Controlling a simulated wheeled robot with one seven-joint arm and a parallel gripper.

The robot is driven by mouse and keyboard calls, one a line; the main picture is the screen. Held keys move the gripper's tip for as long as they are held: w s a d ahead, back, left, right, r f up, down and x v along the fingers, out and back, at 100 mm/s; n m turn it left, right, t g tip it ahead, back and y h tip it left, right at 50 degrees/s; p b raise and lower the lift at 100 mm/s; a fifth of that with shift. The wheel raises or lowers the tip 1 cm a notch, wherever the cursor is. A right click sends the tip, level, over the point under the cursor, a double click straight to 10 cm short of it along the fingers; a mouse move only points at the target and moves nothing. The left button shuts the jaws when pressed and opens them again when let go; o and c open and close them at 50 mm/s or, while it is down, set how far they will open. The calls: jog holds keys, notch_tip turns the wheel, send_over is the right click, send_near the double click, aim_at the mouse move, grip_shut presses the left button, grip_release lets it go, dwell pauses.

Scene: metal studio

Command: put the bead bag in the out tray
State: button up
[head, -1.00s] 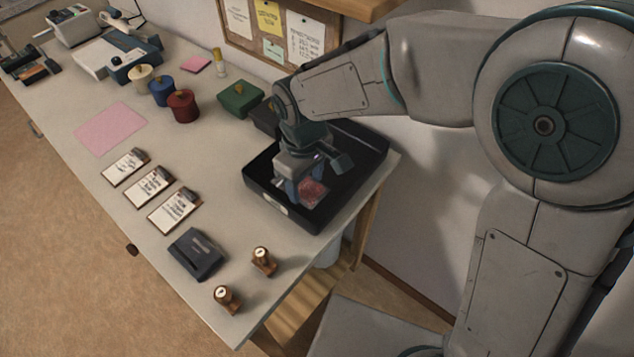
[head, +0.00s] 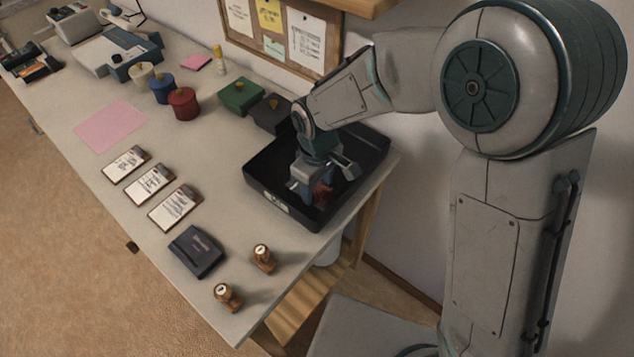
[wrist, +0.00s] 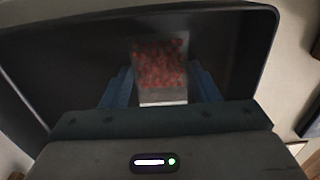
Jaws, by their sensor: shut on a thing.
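The bead bag (wrist: 160,62) is a small clear bag of red beads. In the wrist view it sits between the two blue fingers of my gripper (wrist: 163,88), which is shut on it. In the head view my gripper (head: 313,192) points down inside the black out tray (head: 283,206), near its front left part, and the bag (head: 322,192) shows as a red patch partly hidden by the fingers. The tray wall also shows in the wrist view (wrist: 262,50). I cannot tell whether the bag touches the tray floor.
A dark ink pad box (head: 197,251) and two wooden stamps (head: 263,257) stand near the front edge. Several clipboards (head: 150,184) lie left of the tray. Green (head: 241,96) and dark boxes stand behind it. A pinboard (head: 285,35) hangs on the wall behind.

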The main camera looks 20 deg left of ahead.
aim_at(318, 188)
jog(key=o, duration=1)
jog(key=shift+o, duration=0.2)
notch_tip(318, 188, up, 8)
jog(key=shift+f+p, duration=0.1)
jog(key=shift+p, duration=0.35)
jog(key=w+d+r+m+t, duration=0.1)
jog(key=d+r+m, duration=0.25)
jog(key=d, duration=0.65)
jog(key=w+d+r+m, duration=0.1)
jog(key=d+r+m, duration=0.25)
jog(key=d, duration=0.65)
jog(key=s+d+m+t, duration=0.1)
jog(key=s+d+m, duration=0.6)
jog(key=d, duration=0.6)
jog(key=shift+s+r+m, duration=0.15)
jog(key=shift+s+m, duration=0.25)
